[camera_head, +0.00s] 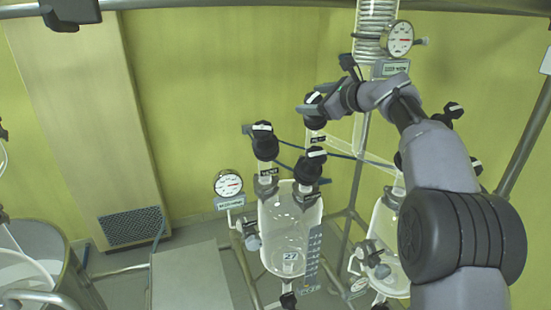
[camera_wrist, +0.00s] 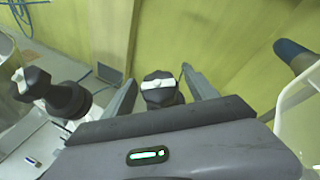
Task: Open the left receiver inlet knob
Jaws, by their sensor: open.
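The left receiver (camera_head: 290,225) is a clear glass vessel marked 27 in the head view. Two black knobs with white bars stand over it, a left one (camera_head: 265,142) and a right one (camera_head: 309,166). A third black knob (camera_head: 314,112) sits higher on the glass tubing, at my gripper (camera_head: 312,106). In the wrist view, my gripper (camera_wrist: 158,77) is open, with one finger on each side of a black knob (camera_wrist: 160,92) with a white bar across its top. Contact cannot be told, and the knob's lower part is hidden by the gripper body.
Another black knob (camera_wrist: 62,94) stands left of my gripper in the wrist view. A right glass vessel (camera_head: 385,235), metal poles and slanted glass tubing are close by. A dial gauge (camera_head: 228,184) is left of the receiver, another (camera_head: 399,39) above.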

